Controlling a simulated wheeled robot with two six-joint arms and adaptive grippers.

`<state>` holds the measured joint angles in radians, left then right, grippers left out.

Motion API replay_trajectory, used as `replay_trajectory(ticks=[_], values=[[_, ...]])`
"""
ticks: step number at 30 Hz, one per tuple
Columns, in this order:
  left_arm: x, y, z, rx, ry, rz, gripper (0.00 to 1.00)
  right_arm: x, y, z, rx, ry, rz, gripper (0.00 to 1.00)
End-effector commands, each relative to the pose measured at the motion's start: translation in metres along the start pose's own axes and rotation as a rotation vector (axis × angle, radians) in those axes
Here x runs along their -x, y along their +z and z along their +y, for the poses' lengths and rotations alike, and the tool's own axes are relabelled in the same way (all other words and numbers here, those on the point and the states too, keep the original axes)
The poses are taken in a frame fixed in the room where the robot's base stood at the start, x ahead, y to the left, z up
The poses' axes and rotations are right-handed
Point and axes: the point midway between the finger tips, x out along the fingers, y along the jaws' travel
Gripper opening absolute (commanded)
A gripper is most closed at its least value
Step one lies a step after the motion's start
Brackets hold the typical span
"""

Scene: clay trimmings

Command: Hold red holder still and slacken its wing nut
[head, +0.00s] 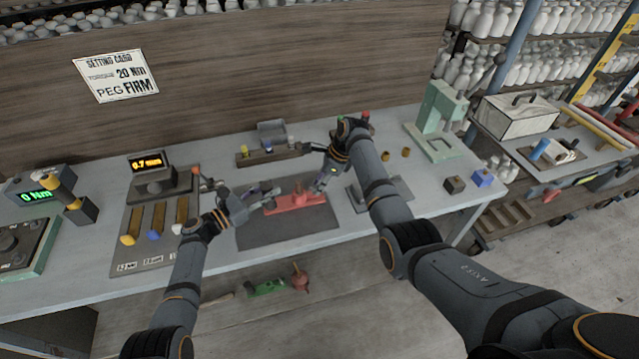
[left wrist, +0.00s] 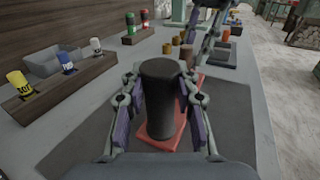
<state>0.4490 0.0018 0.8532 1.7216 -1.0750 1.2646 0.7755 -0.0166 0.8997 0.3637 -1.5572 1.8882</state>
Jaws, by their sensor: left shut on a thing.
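The red holder (head: 297,200) lies on a dark mat (head: 288,226) on the bench. It also shows in the left wrist view (left wrist: 156,138) as a red body with an upright-looking black cylinder (left wrist: 160,88) at its near end. My left gripper (head: 262,197) is at the holder's left end. Its fingers press on both sides of the black cylinder. My right gripper (head: 322,184) hovers close to the holder's right end; whether its fingers are parted or touch anything is too small to tell. I cannot make out the wing nut; the right gripper may hide it.
A display (head: 152,164) reading about 0.7 and a rack of several coloured-tip tools stand left. A wooden rack (head: 270,156) of small pots is behind the mat. A green press (head: 438,118) stands right. The bench front is mostly clear.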

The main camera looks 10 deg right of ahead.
Motion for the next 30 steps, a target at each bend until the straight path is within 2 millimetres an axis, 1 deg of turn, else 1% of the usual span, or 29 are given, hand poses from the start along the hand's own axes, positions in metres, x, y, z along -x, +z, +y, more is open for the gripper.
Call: replay_trajectory(ticks=[1, 4, 13, 21, 25, 30], values=[[-0.0006, 0.0021, 0.0003, -0.001, 0.0, -0.004, 0.0, 0.0003, 0.0, -0.0001, 0.0, 0.0, 0.0, 0.13], [-0.0006, 0.0021, 0.0003, -0.001, 0.0, -0.004, 0.0, 0.0004, -0.0001, -0.0001, 0.0, 0.0, 0.0, 0.0], [-0.0005, 0.002, 0.0003, -0.001, 0.0, -0.004, 0.0, 0.0009, -0.0002, -0.001, 0.024, 0.01, 0.002, 0.0], [-0.0004, 0.002, 0.0005, -0.001, 0.0, -0.003, 0.0, 0.0008, 0.0, -0.0032, 0.265, 0.11, 0.002, 0.0], [-0.0003, 0.0019, 0.0006, -0.001, 0.0, -0.003, 0.0, 0.0007, -0.0001, -0.0032, 0.325, 0.134, 0.002, 0.0], [-0.0002, 0.0019, 0.0008, -0.001, 0.0, -0.003, 0.0, 0.0002, -0.0005, -0.0029, 0.346, 0.141, 0.002, 0.0]])
